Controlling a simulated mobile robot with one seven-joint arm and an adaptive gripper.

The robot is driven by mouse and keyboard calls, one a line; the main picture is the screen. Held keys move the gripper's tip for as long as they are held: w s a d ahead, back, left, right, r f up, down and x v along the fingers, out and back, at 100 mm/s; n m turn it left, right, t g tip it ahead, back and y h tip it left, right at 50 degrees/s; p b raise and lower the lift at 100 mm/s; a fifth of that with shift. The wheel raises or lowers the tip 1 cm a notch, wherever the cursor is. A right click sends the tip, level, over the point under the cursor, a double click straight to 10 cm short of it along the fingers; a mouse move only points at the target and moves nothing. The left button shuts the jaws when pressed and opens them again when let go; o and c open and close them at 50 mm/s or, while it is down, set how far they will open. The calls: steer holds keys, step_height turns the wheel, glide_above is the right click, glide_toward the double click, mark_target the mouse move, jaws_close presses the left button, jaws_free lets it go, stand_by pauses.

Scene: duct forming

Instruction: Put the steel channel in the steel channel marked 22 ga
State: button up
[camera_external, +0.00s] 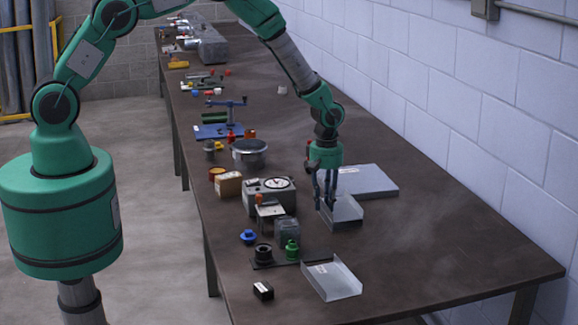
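One open steel channel (346,214) lies on the workbench right below my gripper, near the middle. My gripper (324,203) points down with its fingers at this channel's left wall. Whether they are closed on the wall or only around it cannot be told. A second steel channel (334,283) lies open side up nearer the front edge, apart from the first. It bears a small white and red label, too small to read, so I cannot tell which channel is marked 22 ga.
A flat grey metal piece (372,182) with a label lies behind the first channel. A dial gauge box (262,199), a green knob (291,249) and a small black block (263,291) stand to the left. The bench right of the channels is clear up to the wall.

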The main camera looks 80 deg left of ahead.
steer(key=shift+r+p, duration=0.35)
steer(key=shift+r, duration=0.15)
step_height(320, 180, up, 12)
steer(key=b, duration=0.1)
stand_by(0.8)
steer(key=s+d+r+m+t, duration=0.15)
steer(key=s+r+m, duration=0.45)
steer(key=r, duration=1)
steer(key=s+d+r+m+t, duration=0.1)
steer(key=s+d+r+m, duration=0.15)
steer(key=s+r, duration=1.05)
steer(key=s+d+r+m+t, duration=0.1)
steer(key=s+r+m, duration=0.2)
steer(key=s, duration=0.6)
steer(key=s+d+r+m+t, duration=0.1)
steer(key=s+r+m, duration=0.2)
steer(key=s, duration=0.6)
steer(key=s+d+r+m+t, duration=0.1)
steer(key=s+r+m, duration=0.2)
steer(key=s+r, duration=0.3)
steer(key=s, duration=0.3)
steer(key=shift+s, duration=0.15)
